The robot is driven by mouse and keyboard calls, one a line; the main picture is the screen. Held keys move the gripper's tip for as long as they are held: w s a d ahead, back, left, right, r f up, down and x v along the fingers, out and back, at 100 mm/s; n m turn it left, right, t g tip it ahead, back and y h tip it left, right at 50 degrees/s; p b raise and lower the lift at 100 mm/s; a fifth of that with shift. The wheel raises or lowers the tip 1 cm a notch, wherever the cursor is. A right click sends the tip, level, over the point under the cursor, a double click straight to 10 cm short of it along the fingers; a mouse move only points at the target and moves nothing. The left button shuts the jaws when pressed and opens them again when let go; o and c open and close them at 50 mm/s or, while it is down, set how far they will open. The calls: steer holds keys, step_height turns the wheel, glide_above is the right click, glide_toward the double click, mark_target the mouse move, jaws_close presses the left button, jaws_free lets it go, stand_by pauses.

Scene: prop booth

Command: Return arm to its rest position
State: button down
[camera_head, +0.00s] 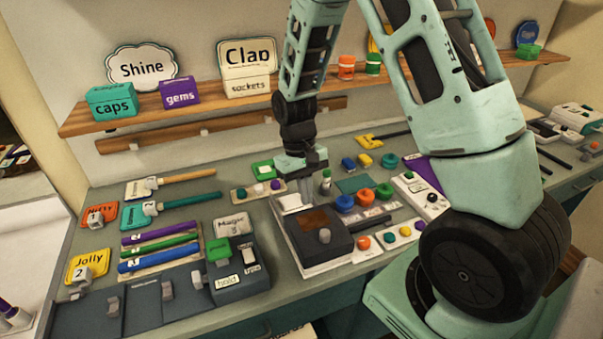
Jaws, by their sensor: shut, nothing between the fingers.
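My gripper (305,187) points down over the middle of the counter, just behind the dark box with a brown window and a knob (320,236). Its fingers look shut with nothing between them. Its tips are close to a white block (291,203) at the back of that box; I cannot tell whether they touch it. My arm is stretched forward and bent, and its links cover part of the shelf and the right side of the counter.
The counter (262,309) is crowded. A dark switch panel (143,304) and colored rods (160,249) lie left, with red and blue knobs (364,196) right of my gripper. Above, a wooden shelf (208,98) holds labeled boxes, including a teal one (112,101).

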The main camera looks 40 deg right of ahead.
steer(key=shift+b+v, duration=0.45)
steer(key=shift+v, duration=2.25)
steer(key=s+a+r+n+t+b, duration=0.1)
steer(key=s+a+r+n, duration=0.2)
steer(key=a, duration=0.5)
steer(key=s+a+n+t+b, duration=0.1)
steer(key=s+a+n, duration=0.1)
steer(key=s+a, duration=0.5)
steer(key=s+a+n+b, duration=0.1)
steer(key=s+a+n, duration=0.3)
steer(key=s, duration=0.6)
steer(key=a, duration=0.2)
steer(key=shift+s+a+r+t+b, duration=0.2)
steer(key=shift+a+t+b, duration=0.15)
steer(key=shift+a+t, duration=0.05)
